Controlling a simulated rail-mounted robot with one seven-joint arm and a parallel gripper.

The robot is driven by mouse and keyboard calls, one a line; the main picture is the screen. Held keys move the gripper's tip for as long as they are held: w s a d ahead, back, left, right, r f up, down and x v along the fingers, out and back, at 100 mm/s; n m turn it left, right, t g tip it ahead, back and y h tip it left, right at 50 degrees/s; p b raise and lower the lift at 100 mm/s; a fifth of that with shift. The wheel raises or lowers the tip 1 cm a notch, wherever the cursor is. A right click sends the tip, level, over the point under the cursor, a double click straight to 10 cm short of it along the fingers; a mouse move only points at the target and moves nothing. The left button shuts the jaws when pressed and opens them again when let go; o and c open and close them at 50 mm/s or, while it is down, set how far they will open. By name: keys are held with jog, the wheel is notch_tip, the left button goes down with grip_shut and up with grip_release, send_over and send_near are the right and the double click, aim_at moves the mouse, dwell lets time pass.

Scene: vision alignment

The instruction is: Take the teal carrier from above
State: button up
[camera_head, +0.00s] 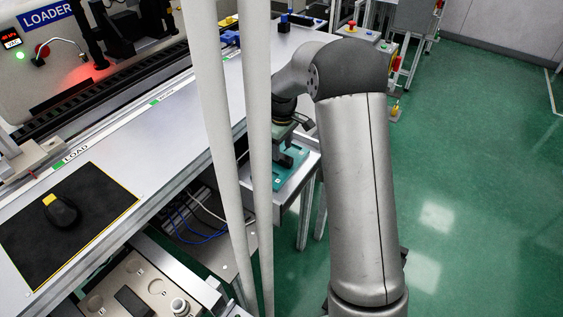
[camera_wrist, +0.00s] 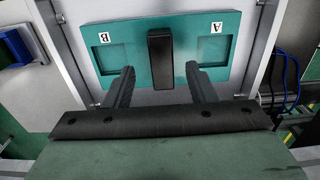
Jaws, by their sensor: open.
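The teal carrier (camera_wrist: 175,22) lies flat in a grey tray in the wrist view. It has a black upright handle block (camera_wrist: 161,58) in its middle and recessed pockets marked A and B at either side. My gripper (camera_wrist: 160,80) is open, with one finger on each side of the black handle and a gap to both. I cannot tell how far above the carrier the fingertips are. In the head view the teal carrier (camera_head: 289,176) shows below my wrist, partly hidden by my gripper and arm.
The tray (camera_head: 297,184) has raised metal walls close around the carrier. A long grey bench (camera_head: 180,125) runs at its left, with a black mat (camera_head: 95,235) and a black and yellow object on it. Blue cables (camera_wrist: 290,85) hang at the right in the wrist view. Green floor lies open at right.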

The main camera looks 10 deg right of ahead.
aim_at(282, 156)
notch_tip(282, 156, down, 4)
jog(key=shift+a+r, duration=0.1)
jog(key=shift+r, duration=0.15)
grip_shut()
jog(key=shift+r, duration=0.15)
